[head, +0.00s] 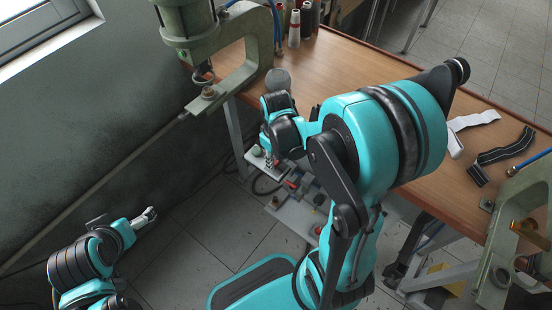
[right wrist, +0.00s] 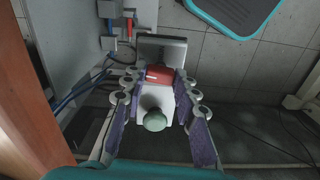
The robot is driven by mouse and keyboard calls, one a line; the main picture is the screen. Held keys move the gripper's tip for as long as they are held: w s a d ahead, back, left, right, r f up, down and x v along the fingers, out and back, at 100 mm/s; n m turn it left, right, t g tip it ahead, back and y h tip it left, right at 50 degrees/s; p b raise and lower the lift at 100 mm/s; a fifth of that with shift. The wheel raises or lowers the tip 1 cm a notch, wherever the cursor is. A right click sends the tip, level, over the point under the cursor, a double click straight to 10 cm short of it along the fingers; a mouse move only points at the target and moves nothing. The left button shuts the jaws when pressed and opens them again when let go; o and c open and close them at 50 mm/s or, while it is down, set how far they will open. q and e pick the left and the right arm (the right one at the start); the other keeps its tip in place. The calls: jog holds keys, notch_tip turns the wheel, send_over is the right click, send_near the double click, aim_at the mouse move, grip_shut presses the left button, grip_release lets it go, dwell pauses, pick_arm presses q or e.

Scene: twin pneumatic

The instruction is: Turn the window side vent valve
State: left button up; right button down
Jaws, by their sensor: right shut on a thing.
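The vent valve's red lever (right wrist: 159,73) sits on a pale block in the right wrist view, between my right gripper's (right wrist: 159,80) fingertips. The gripper is shut on it. A round green button (right wrist: 155,121) stands on the same block, between the fingers and nearer the camera. In the head view my right gripper (head: 270,160) reaches down beside the table's window-side edge, over the pale bracket (head: 268,172); my arm partly hides it. There the lever is hard to make out. My left gripper (head: 146,216) is empty at lower left, far from the valve; its jaw gap is too small to judge.
A wooden table (head: 330,70) fills the upper right. A green press (head: 240,80) stands at its window-side corner, with another (head: 520,230) at right. Blue hoses (right wrist: 82,92) and a second red fitting (right wrist: 129,29) lie near the valve.

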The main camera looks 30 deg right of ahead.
aim_at(276, 162)
jog(key=shift+n, duration=0.6)
jog(key=c, duration=1.2)
grip_release()
jog(key=shift+o, duration=0.2)
notch_tip(276, 162, up, 12)
